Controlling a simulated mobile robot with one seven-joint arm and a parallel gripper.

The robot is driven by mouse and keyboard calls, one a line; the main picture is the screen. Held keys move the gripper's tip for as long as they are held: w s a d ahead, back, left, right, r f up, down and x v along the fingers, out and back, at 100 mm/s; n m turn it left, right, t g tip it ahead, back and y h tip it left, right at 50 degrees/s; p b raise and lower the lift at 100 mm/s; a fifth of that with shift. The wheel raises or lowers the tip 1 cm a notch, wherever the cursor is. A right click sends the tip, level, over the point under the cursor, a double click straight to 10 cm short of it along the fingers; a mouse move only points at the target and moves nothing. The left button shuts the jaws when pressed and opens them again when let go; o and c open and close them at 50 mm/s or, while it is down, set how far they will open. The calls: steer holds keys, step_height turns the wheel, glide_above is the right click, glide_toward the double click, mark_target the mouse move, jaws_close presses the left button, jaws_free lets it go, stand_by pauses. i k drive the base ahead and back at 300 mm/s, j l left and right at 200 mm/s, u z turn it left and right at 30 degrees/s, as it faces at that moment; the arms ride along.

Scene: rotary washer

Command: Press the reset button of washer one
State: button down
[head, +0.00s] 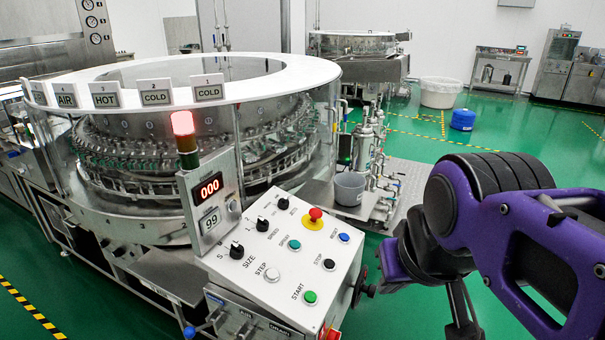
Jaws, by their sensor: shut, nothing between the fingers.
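The near rotary washer (185,110) is a large round glass machine with a white top ring. Its sloping white control panel (250,262) stands in front. The blue button (344,238) sits near the panel's right edge, beside a small label that seems to read RESET. I see no washer number that I can read. My purple and black gripper (386,268) is right of the panel, seemingly shut and empty, apart from the blue button. My arm partly hides its fingers.
A red mushroom button (315,214), black STOP button (328,264), green START button (310,297) and white STEP button (272,274) share the panel. A lit red lamp (183,124) tops the display post. A second washer (350,45) stands behind. Green floor (520,125) is open at right.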

mark_target(344, 237)
steer(key=i+l, duration=0.15)
steer(key=l, duration=0.25)
steer(key=i+l+z, duration=0.1)
steer(key=l, duration=0.3)
steer(key=i+l+z, duration=0.1)
steer(key=i+l, duration=0.35)
steer(key=l, duration=0.3)
